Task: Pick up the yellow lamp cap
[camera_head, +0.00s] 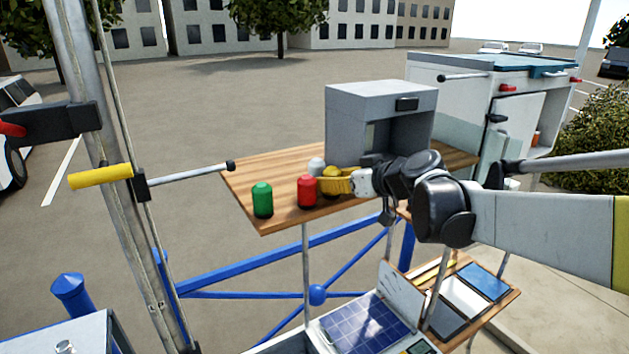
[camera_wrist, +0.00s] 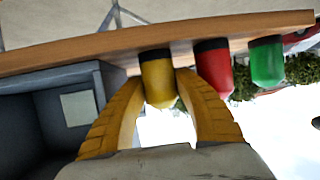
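The yellow lamp cap (camera_wrist: 158,78) stands on a wooden shelf and hangs downward in the wrist view, which is turned over. In the head view only a little of the yellow cap (camera_head: 331,171) shows behind my gripper (camera_head: 338,182). The yellow fingers of my gripper (camera_wrist: 159,78) lie on both sides of the cap in the wrist view, with the tips very close to it. I cannot tell whether they touch or press on it. The cap appears to rest on the shelf.
The red cap (camera_head: 307,191) stands close beside the yellow one, the green cap (camera_head: 262,199) farther left. A pale cap (camera_head: 316,165) is just behind. A grey open-fronted box (camera_head: 380,98) stands on the wooden shelf (camera_head: 245,176).

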